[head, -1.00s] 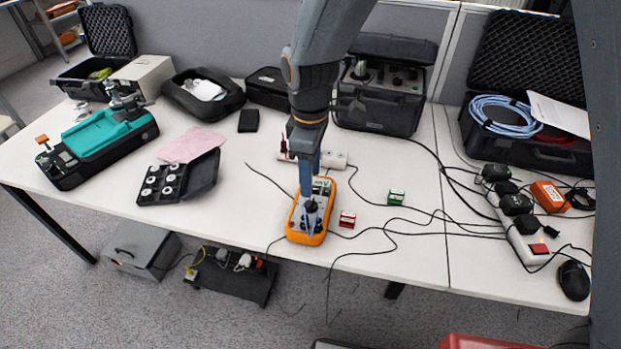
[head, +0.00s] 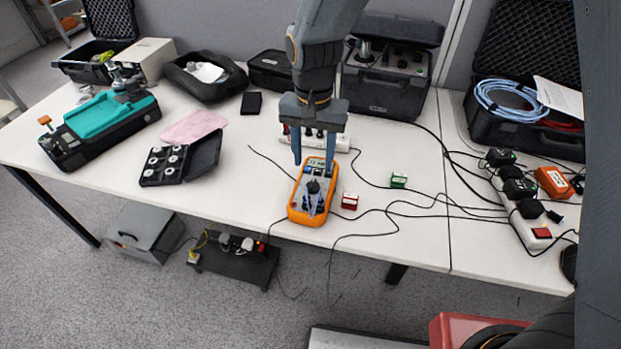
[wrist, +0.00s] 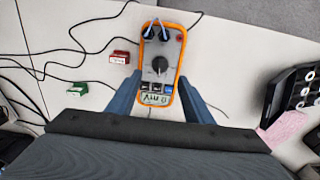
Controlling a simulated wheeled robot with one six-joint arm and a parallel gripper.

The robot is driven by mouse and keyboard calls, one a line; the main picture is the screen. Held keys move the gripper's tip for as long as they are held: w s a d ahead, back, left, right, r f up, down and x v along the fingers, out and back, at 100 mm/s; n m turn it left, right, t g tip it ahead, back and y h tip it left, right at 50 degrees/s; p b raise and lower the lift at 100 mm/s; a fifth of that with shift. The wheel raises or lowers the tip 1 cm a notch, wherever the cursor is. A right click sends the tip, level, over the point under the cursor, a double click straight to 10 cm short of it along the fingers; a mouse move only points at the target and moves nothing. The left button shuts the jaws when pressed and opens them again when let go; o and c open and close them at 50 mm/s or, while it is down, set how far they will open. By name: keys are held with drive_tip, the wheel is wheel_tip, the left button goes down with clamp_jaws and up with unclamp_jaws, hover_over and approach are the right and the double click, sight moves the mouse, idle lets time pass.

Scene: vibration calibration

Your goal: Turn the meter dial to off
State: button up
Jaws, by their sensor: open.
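The meter (head: 302,207) is an orange-framed handheld unit lying face up near the table's front edge. Its round dark dial (head: 313,187) sits mid-face, below the small display; the dial also shows in the wrist view (wrist: 159,64). The dial's exact pointer setting is too small to read. My gripper (head: 314,162) is open and empty, above the display end of the meter. In the wrist view my gripper's fingers (wrist: 158,97) stand wide apart on either side of the meter's display end, with the dial beyond their tips. I see no contact with the dial.
A red block (head: 350,201) and a green block (head: 398,180) lie right of the meter. A white power strip (head: 340,143) is behind it. Black cables cross the table to the right. An open black case (head: 205,160) with round pieces lies left.

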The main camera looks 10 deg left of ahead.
sight(313, 183)
wheel_tip(313, 183, down, 7)
drive_tip(key=shift+f+p, duration=0.2)
drive_tip(key=shift+p, duration=0.3)
drive_tip(key=shift+c, duration=0.2)
drive_tip(key=c, duration=1)
